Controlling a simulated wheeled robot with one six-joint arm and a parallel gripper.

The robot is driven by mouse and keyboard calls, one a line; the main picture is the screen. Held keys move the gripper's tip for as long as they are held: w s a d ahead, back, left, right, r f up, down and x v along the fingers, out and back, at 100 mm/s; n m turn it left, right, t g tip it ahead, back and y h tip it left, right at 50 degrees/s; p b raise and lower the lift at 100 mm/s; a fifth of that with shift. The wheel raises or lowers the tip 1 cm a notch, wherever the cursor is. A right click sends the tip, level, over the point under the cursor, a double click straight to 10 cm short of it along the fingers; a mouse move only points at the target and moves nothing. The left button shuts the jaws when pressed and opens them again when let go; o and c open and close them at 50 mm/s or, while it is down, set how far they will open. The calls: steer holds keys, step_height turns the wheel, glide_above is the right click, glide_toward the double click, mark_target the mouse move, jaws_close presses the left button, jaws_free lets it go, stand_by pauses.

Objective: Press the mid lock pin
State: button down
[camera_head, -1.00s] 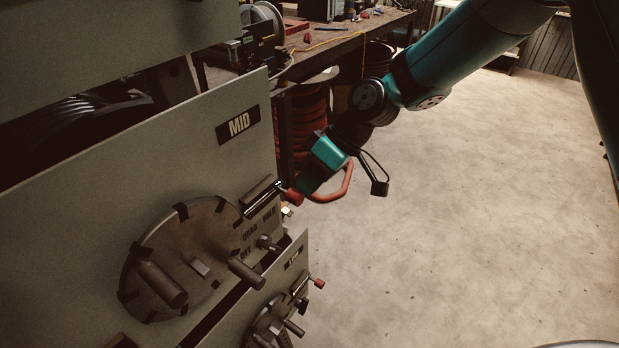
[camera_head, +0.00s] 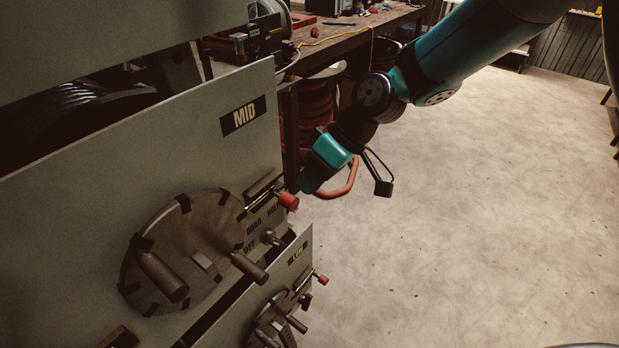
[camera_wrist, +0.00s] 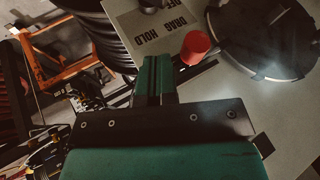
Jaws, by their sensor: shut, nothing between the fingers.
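The mid lock pin has a red knob (camera_head: 288,201) on a metal rod at the right edge of the panel marked MID (camera_head: 243,116). The knob also shows in the wrist view (camera_wrist: 195,47), just right of my fingertips. My gripper (camera_head: 304,182) is beside the knob in the head view, slightly above and right of it. My gripper in the wrist view (camera_wrist: 154,66) has its fingers together with nothing between them. I cannot tell whether the fingers touch the knob.
The round mid dial (camera_head: 182,250) with projecting handles is left of the pin. A lower panel with another red-tipped pin (camera_head: 322,279) is below. A cluttered workbench (camera_head: 350,45) stands behind, near a red curved bar (camera_head: 347,184). The floor at right is clear.

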steer(key=w+b+v, duration=0.1)
steer(key=b+v, duration=0.1)
steer(key=v, duration=0.9)
steer(key=shift+w+d+f, duration=0.25)
steer(key=shift+d+f, duration=0.1)
steer(key=shift+f, duration=0.05)
steer(key=s+d+m+t+h, duration=0.1)
steer(key=s+d+m, duration=0.1)
steer(key=s, duration=0.9)
steer(key=s+d+r+m+h+b, duration=0.1)
steer(key=s+d, duration=0.4)
steer(key=s, duration=0.6)
steer(key=shift+s+m+t+h, duration=0.2)
steer(key=shift+m+t+h, duration=0.25)
steer(key=shift+m, duration=0.45)
steer(key=shift+r, duration=0.1)
